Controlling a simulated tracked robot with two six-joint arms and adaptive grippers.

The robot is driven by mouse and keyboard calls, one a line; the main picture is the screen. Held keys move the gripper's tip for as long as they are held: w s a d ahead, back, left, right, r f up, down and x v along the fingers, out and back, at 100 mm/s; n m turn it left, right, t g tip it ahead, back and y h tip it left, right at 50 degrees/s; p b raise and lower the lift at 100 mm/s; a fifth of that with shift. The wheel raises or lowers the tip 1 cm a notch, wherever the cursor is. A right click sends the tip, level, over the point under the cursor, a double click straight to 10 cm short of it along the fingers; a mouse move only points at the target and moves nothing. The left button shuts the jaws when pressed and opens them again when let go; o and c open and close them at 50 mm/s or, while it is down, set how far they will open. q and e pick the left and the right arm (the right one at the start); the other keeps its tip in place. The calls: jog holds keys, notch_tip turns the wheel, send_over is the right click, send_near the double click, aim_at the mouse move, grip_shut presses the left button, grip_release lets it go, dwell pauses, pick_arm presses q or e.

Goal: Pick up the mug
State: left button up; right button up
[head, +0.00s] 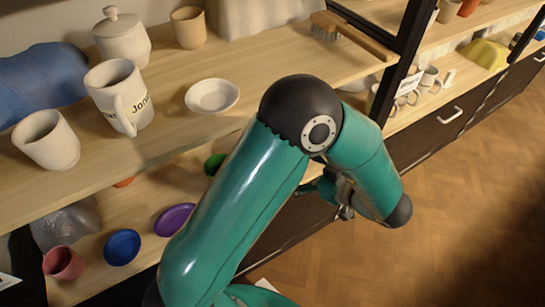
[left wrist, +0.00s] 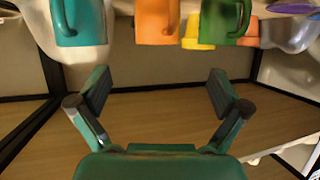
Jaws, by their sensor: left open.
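A white mug (head: 120,95) with dark lettering and a handle stands on the upper shelf in the head view. In the left wrist view a teal mug (left wrist: 82,22), an orange mug (left wrist: 157,22) and a dark green mug (left wrist: 225,22) show at the top edge, cut off by the frame. Which mug is meant cannot be told. My left gripper (left wrist: 158,88) is open with nothing between its fingers, and the mugs lie beyond its fingertips. In the head view my arm mostly hides it. My right gripper is not in view.
Near the white mug stand a lidded jar (head: 122,38), a pale cup (head: 47,140), a beige cup (head: 188,28) and a white bowl (head: 212,96). A blue plate (head: 122,247) and purple plate (head: 175,219) lie below. A brush (head: 352,36) lies farther back. Open floor (head: 460,200) is at right.

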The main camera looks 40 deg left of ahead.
pick_arm(q)
jog(key=shift+t, duration=0.3)
jog(key=b+x, duration=0.2)
jog(key=x, duration=0.7)
jog(key=shift+w+a+f, duration=0.1)
jog(key=shift+f, duration=0.15)
jog(key=b+x, duration=0.1)
jog(key=x, duration=0.3)
jog(key=shift+a+f+b, duration=0.25)
jog(key=shift+f+b, duration=0.05)
jog(key=shift+f, duration=0.05)
jog(key=shift+a+f, duration=0.1)
jog(key=shift+a, duration=0.25)
jog(key=c, duration=1.3)
